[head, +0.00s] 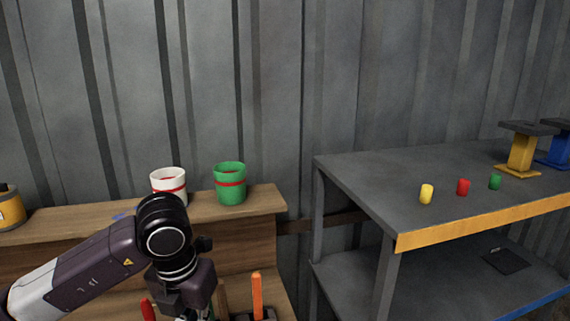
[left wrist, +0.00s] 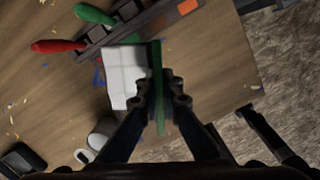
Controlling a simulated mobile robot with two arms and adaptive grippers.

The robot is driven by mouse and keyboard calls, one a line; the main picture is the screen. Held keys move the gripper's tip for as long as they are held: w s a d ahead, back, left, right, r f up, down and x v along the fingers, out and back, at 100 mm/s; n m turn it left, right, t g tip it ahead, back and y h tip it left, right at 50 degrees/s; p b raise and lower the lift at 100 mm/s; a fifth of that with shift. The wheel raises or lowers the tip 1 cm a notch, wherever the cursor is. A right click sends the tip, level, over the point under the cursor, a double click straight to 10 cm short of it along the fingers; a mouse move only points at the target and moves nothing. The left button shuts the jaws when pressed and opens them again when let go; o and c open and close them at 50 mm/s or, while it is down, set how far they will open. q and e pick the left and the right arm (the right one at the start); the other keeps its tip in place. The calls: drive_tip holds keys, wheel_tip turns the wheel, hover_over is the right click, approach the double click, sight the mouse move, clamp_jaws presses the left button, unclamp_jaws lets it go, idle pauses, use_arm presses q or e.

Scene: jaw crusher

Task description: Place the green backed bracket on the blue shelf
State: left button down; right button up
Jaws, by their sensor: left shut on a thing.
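My left gripper (left wrist: 160,88) is shut on the green backed bracket (left wrist: 157,62), which shows in the left wrist view as a narrow dark and green strip, nearly edge-on, between the fingers. In the head view my left arm reaches in over the wooden bench; its fingertips and the bracket are hidden or out of frame. The blue shelf (head: 541,304) is the lower level of the grey metal rack at right, with a blue front edge, well away from the arm. My right gripper is not in view.
The rack's yellow-edged top (head: 480,222) carries small yellow, red and green cylinders and yellow and blue stands. A dark flat square (head: 506,260) lies on the lower shelf. White (head: 168,184) and green (head: 230,184) pots stand on the bench. A white gridded piece (left wrist: 125,80) lies beside the bracket.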

use_arm(q)
drive_tip(key=m, duration=0.1)
drive_tip(key=s+m, duration=0.1)
drive_tip(key=m, duration=0.3)
drive_tip(key=shift+s+a+f+h, duration=0.25)
drive_tip(key=shift+f+h, duration=0.1)
drive_tip(key=shift+h, duration=0.05)
drive_tip(key=m, duration=0.1)
drive_tip(key=s+m, duration=0.1)
drive_tip(key=m, duration=0.1)
drive_tip(key=shift+a+f+m+g, duration=0.2)
drive_tip(key=shift+m+g, duration=0.1)
drive_tip(key=shift+g, duration=0.1)
drive_tip(key=m, duration=0.1)
drive_tip(key=s+m, duration=0.1)
drive_tip(key=m, duration=0.3)
drive_tip(key=shift+s+a+f+g+h, duration=0.2)
drive_tip(key=shift+s+f+g+h, duration=0.1)
drive_tip(key=s+a+f+m+g+y, duration=0.1)
drive_tip(key=s+m, duration=0.6)
drive_tip(key=m, duration=1.3)
drive_tip(key=shift+s+a+f+g+y, duration=0.25)
drive_tip(key=shift+a+f+g+y, duration=0.15)
drive_tip(key=shift+f+g, duration=0.2)
drive_tip(key=shift+r, duration=0.1)
